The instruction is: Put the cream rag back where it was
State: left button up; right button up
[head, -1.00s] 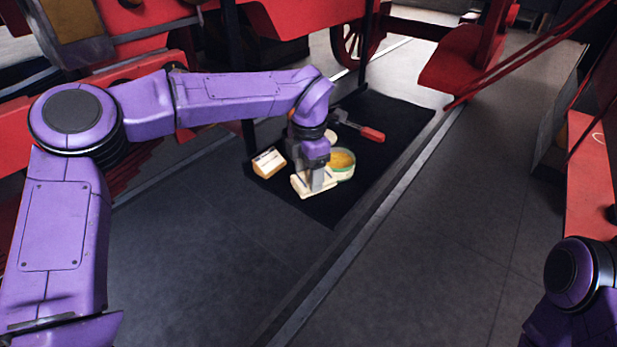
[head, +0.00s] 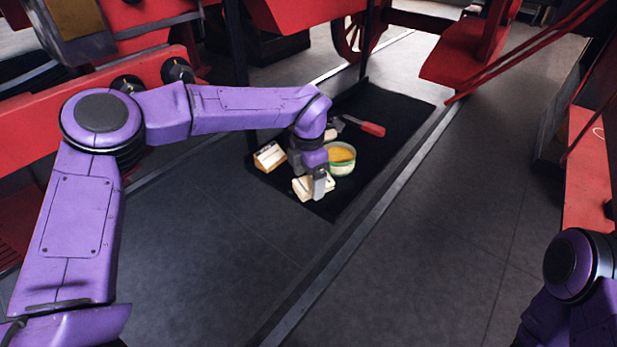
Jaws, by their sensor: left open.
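The cream rag (head: 304,190) looks like a small folded cream pad. It lies on the black mat (head: 388,112), near the mat's front edge. My left gripper (head: 319,192) is open and low at the rag, its near finger in front of the rag's right part. Whether the fingers touch the rag I cannot tell. The gripper hides part of the rag. My right arm shows only at the lower right corner, and its gripper is out of view.
A green-rimmed bowl with yellow contents (head: 341,158) stands just right of my left gripper. A wooden block with a pale top (head: 269,156) stands to its left. A red-handled tool (head: 364,126) lies behind. Red machine parts (head: 462,62) and thin posts surround the mat.

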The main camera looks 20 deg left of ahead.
aim_at(308, 183)
pick_arm(q)
notch_tip(308, 183, up, 12)
jog(key=shift+b, duration=0.45)
jog(key=shift+f, duration=0.15)
